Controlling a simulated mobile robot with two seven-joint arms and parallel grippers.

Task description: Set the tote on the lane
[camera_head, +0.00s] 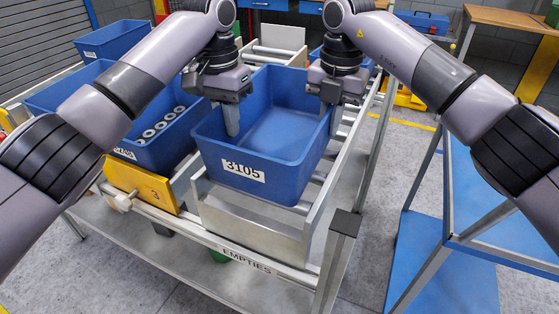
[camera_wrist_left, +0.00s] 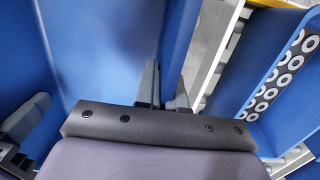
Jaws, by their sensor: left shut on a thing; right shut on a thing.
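The blue tote (camera_head: 232,168) labelled 3105 is over the roller lane marked EMPTIES (camera_head: 246,260). It looks empty inside and slightly tilted. My left gripper (camera_head: 231,118) is shut on its left wall, with one finger inside the tote. My right gripper (camera_head: 335,112) is shut on its right wall. In the left wrist view my left gripper (camera_wrist_left: 160,98) straddles the tote wall (camera_wrist_left: 176,45). Whether the tote's underside rests on the rollers is hidden.
A blue tote with ring-shaped parts (camera_head: 170,150) stands on the lane to the left, behind a yellow stop plate (camera_head: 140,187). Another blue tote (camera_head: 110,38) is further back. A blue-topped cart (camera_head: 480,195) stands at the right. Grey floor lies between.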

